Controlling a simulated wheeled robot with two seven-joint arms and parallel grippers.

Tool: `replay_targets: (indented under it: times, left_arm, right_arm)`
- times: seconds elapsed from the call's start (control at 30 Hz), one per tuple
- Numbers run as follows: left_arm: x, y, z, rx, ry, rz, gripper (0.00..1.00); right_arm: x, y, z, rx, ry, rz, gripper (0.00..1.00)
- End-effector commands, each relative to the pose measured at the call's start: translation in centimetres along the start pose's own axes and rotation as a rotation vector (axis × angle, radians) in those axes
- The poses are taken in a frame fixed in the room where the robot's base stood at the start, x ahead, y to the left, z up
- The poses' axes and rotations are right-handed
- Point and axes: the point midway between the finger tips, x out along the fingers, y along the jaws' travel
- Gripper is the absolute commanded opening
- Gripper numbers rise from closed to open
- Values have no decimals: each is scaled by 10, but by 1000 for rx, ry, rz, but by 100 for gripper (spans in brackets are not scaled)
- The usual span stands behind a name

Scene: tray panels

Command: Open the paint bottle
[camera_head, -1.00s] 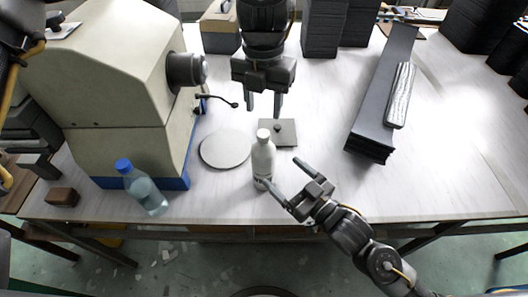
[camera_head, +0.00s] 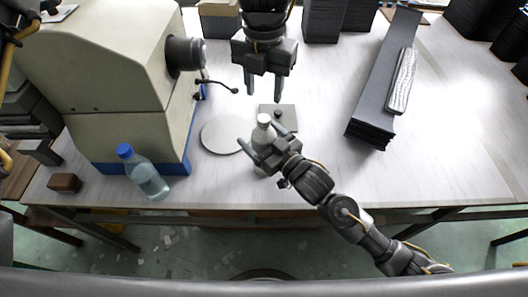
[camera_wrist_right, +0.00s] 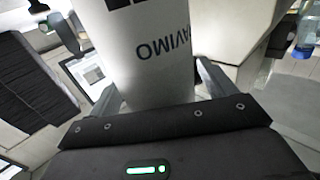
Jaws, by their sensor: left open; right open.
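The white paint bottle (camera_head: 263,132) stands upright near the front of the table, with a white cap on top. It fills the middle of the right wrist view (camera_wrist_right: 145,50), with dark lettering on its side. My right gripper (camera_head: 258,142) is open, with its fingers on either side of the bottle's body; I cannot tell whether they touch it. It hides much of the lower bottle. My left gripper (camera_head: 264,98) is open and empty, pointing down just behind the bottle cap, over a small grey plate (camera_head: 285,113).
A clear bottle with a blue cap (camera_head: 147,175) stands at the front left by a large beige machine (camera_head: 120,100). A round grey disc (camera_head: 222,134) lies left of the paint bottle. A long dark stack (camera_head: 378,90) lies at right. The front right table is clear.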

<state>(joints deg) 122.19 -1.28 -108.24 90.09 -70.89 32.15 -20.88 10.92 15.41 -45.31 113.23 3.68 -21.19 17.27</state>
Motion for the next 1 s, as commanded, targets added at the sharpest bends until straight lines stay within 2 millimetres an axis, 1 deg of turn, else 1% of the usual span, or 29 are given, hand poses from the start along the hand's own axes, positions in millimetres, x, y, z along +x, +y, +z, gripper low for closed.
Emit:
replay_targets:
  times: [0.1,0.33,0.9,0.97,1.0]
  left_arm:
    - [0,0,0,0,0,0,45]
    - [0,0,0,0,0,0,45]
    - [0,0,0,1,-1,1,45]
    - [0,0,0,15,-1,1,45]
    - [0,0,0,36,-1,1,45]
  right_arm:
    - [4,0,0,0,1,0,83]
    - [4,0,0,1,0,0,83]
    - [3,0,0,1,0,0,8]
    - [3,0,0,1,0,0,1]
    - [3,0,0,1,0,0,0]
